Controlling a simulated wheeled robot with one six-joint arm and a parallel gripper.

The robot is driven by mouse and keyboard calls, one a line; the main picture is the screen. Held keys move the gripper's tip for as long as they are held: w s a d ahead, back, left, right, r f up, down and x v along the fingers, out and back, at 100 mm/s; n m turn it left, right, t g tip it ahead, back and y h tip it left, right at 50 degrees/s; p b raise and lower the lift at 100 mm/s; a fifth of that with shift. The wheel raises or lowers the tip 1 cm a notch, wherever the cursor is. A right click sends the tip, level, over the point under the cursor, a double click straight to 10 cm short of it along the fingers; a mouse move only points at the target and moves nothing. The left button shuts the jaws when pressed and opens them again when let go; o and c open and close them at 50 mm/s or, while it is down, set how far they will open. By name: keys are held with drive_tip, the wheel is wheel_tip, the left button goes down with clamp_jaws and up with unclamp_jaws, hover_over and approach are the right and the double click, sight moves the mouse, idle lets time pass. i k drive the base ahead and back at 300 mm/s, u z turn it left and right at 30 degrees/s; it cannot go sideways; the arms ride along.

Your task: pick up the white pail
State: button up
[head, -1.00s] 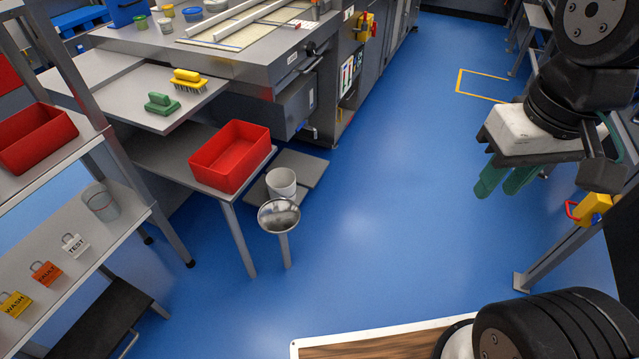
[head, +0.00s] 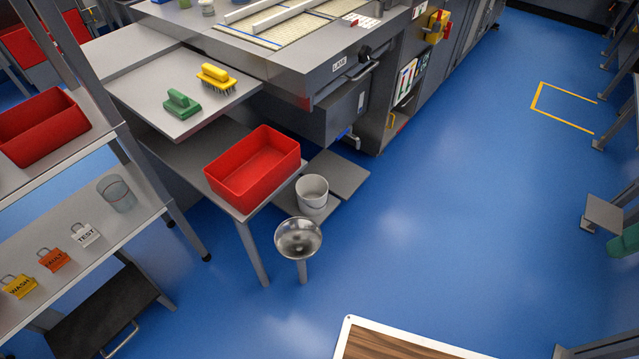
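The white pail (head: 312,196) stands upright on a low grey platform near the floor, beside the red tub table. A round metal bowl on a post (head: 298,238) stands just in front of it, close to its lower edge in the picture.
A red tub (head: 253,170) sits on a grey table left of the pail. A shelf rack (head: 130,215) stands at the left. A wood-topped surface with a white edge (head: 390,345) is at the bottom. Blue floor (head: 450,220) right of the pail is clear.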

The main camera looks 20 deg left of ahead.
sight(312, 190)
drive_tip(key=i, duration=0.9)
drive_tip(key=u, duration=1.25)
